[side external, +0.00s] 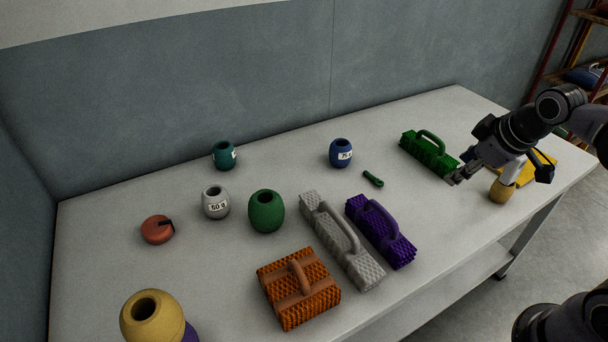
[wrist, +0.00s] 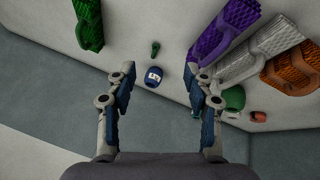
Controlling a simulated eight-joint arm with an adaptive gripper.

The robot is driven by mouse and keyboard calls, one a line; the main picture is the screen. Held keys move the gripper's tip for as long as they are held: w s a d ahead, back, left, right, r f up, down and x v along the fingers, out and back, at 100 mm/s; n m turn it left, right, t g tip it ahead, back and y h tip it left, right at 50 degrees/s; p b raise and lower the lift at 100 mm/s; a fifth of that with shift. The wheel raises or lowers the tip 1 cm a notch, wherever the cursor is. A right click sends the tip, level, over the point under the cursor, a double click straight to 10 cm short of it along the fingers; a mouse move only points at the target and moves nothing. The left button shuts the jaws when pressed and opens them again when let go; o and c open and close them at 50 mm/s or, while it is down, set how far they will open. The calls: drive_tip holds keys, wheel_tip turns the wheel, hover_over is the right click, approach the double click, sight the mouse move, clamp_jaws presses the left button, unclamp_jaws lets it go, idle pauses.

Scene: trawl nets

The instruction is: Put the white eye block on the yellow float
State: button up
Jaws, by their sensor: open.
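The white eye block (side external: 325,238), a long knobbly pale grey block with a handle on top, lies at mid-table between the purple and orange blocks. It also shows at upper right in the wrist view (wrist: 240,68). A large yellow float (side external: 140,318) with a dark hole on top sits at the front left, above something purple. A smaller yellow rounded object (side external: 502,191) sits at the right, below my arm; I cannot tell whether it is also a float. My gripper (side external: 461,177) is open and empty near the green block, well right of the white block; its fingers (wrist: 160,80) are spread apart.
Purple (side external: 380,232), orange (side external: 298,288) and green (side external: 430,153) handled blocks lie around. Green (side external: 266,212), white (side external: 215,203), teal (side external: 223,156) and blue (side external: 341,153) barrels, a red disc (side external: 157,230) and a small green piece (side external: 373,179) stand near. A wall bounds the back.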

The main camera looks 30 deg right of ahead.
drive_tip(key=s+a+f+m+t+y, duration=0.1)
drive_tip(key=s+a+m, duration=0.1)
drive_tip(key=a+m, duration=0.2)
drive_tip(key=shift+a+f, duration=0.4)
drive_tip(key=shift+a, duration=0.35)
idle(0.6)
